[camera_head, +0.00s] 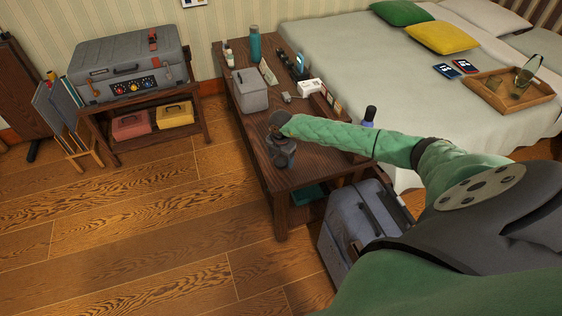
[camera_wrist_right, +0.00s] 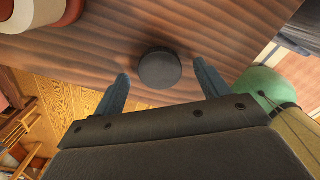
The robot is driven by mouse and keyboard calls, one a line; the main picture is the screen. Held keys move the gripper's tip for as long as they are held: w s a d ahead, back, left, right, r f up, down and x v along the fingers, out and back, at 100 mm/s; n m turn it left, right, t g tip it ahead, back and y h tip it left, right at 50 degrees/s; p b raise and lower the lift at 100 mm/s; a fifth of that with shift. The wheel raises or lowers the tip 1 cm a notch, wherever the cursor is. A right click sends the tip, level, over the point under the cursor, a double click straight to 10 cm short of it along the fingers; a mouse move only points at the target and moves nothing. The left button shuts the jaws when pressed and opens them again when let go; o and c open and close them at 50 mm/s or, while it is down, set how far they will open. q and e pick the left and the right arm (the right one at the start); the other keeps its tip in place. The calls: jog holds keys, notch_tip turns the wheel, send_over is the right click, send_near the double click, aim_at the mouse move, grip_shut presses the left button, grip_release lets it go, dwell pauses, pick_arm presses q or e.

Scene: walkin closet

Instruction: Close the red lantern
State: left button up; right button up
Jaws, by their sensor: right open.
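I cannot make out a red lantern for certain in either view. In the right wrist view, a rounded red and white thing (camera_wrist_right: 40,14) is cut off at the upper left; I cannot tell what it is. My right gripper (camera_head: 282,158) is over the near end of the dark wooden table (camera_head: 318,172) and points down. In the right wrist view its two fingers are apart, with a dark grey round thing (camera_wrist_right: 160,69) seen between their tips. I cannot tell whether they touch it. My left gripper is not in view.
A grey box (camera_head: 250,92), a teal bottle (camera_head: 255,44) and several small items stand farther back on the table. A grey suitcase (camera_head: 350,230) stands beside it. The bed (camera_head: 370,60) is at the right. Floor (camera_head: 150,220) at the left is clear.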

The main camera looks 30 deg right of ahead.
aim_at(282, 162)
jog(key=shift+f, duration=0.4)
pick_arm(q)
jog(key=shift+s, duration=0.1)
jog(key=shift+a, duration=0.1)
pick_arm(e)
jog(key=c, duration=1)
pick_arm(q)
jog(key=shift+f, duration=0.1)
